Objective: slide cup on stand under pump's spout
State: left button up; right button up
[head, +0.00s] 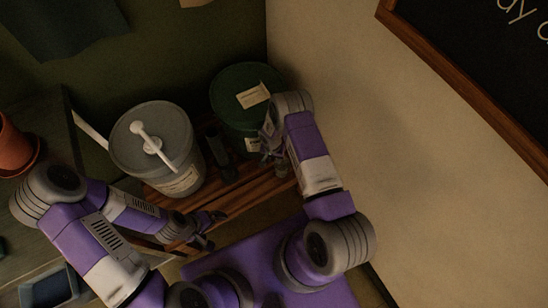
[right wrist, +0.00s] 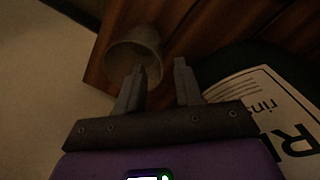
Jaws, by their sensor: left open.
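The white pump (head: 152,146) stands on the lid of the grey bucket (head: 180,130). A dark upright object (head: 228,170), perhaps the stand, is on the wooden bench right of that bucket. A grey cup (right wrist: 137,52) sits on the wood in the right wrist view, beyond my right gripper's left finger. My right gripper (right wrist: 157,85) is open, with nothing between its fingers. In the head view, my right gripper (head: 270,143) is in front of the green bucket. My left gripper (head: 212,230) is open and empty before the bench's front edge.
The green bucket (head: 235,90) stands at the back right; its printed label (right wrist: 265,105) is close to my right gripper. The slatted bench (head: 240,195) is narrow, with a wall at right. A terracotta pot (head: 12,145) is at far left.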

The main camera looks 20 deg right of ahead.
jog(key=b, duration=0.2)
send_over(282, 168)
jog(key=a, duration=0.4)
jog(key=f, duration=0.7)
jog(key=shift+w+d, duration=0.2)
jog(key=shift+d, duration=0.05)
grip_shut()
